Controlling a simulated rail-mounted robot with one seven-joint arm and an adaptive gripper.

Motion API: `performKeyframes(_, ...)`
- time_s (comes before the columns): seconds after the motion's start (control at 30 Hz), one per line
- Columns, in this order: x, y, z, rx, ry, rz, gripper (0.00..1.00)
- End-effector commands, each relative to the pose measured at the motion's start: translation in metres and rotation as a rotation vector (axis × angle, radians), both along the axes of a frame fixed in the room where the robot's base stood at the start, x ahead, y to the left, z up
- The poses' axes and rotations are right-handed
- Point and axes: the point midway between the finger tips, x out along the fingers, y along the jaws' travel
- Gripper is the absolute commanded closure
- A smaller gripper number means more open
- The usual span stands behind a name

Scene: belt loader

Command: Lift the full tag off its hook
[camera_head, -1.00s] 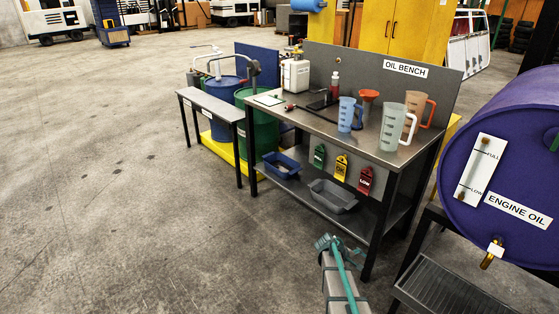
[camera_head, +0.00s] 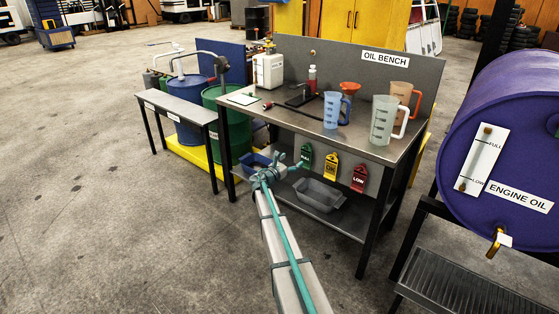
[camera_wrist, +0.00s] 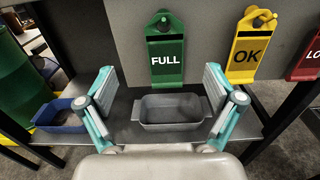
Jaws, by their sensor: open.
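In the head view, my gripper (camera_head: 288,170) is in front of the bench, just below and left of the tag.
The yellow OK tag (camera_wrist: 246,50) hangs close to the right, with the red LOW tag (camera_head: 359,178) beyond it. A grey tray (camera_head: 319,195) and a blue tray (camera_wrist: 62,115) sit on the lower shelf. The benchtop (camera_head: 300,122) holds jugs and cans.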

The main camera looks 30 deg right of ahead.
Motion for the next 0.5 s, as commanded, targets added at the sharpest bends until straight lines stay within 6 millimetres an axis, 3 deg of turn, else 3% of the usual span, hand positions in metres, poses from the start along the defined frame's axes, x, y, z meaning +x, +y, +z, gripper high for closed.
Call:
performKeyframes(0.27,0.004,-0.011,-0.001,-0.009,0.038,0.000,0.08)
performKeyframes(0.5,0.015,-0.040,-0.001,-0.009,0.036,-0.001,0.08)
